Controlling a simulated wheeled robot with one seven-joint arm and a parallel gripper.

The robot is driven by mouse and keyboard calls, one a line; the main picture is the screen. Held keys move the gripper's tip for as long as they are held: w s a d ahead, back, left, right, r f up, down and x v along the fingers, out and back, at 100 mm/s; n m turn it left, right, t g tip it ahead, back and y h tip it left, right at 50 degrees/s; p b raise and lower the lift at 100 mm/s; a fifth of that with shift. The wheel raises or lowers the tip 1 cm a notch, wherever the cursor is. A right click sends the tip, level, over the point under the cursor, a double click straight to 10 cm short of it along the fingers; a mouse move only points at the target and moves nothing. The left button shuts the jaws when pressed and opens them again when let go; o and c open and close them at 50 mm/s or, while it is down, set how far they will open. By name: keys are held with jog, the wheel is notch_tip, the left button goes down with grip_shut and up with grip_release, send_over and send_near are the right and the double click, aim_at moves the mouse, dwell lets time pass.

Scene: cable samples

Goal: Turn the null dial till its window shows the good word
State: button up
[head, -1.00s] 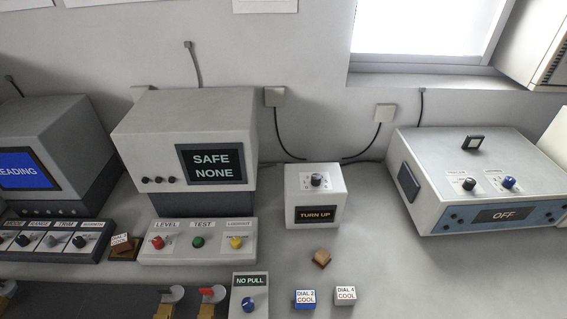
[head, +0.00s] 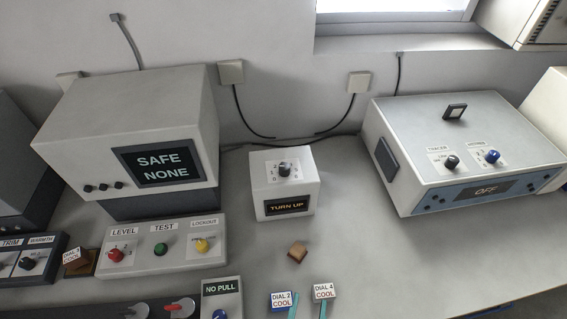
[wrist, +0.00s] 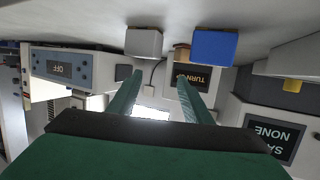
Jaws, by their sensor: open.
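A small white box (head: 284,184) in the middle of the bench has a dark dial (head: 285,168) on top and a window (head: 287,206) reading TURN UP. A smaller box at the front has a blue dial (head: 220,315), cut by the picture's edge, and a window (head: 222,287) reading NO PULL. I cannot read the word null on either. My gripper (head: 308,303) is open and empty, its teal fingers low at the front edge by the labelled blocks. In the wrist view, the gripper (wrist: 156,76) shows spread fingers, with the TURN UP window (wrist: 192,77) upside down beyond.
The DIAL 2 (head: 283,301) and DIAL 4 (head: 324,292) blocks, both marked COOL, stand near my fingers. A brown block (head: 298,252) lies before the white box. A panel with coloured knobs (head: 160,245) is left; a large unit (head: 455,150) reading OFF is right.

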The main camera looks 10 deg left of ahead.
jog(key=w+a+r+y, duration=0.1)
jog(key=w, duration=0.7)
jog(key=n+g+y, duration=0.3)
jog(key=n+y, duration=0.2)
jog(key=n, duration=0.1)
send_near(285, 168)
jog(key=x, duration=1.1)
jog(key=c, duration=1.1)
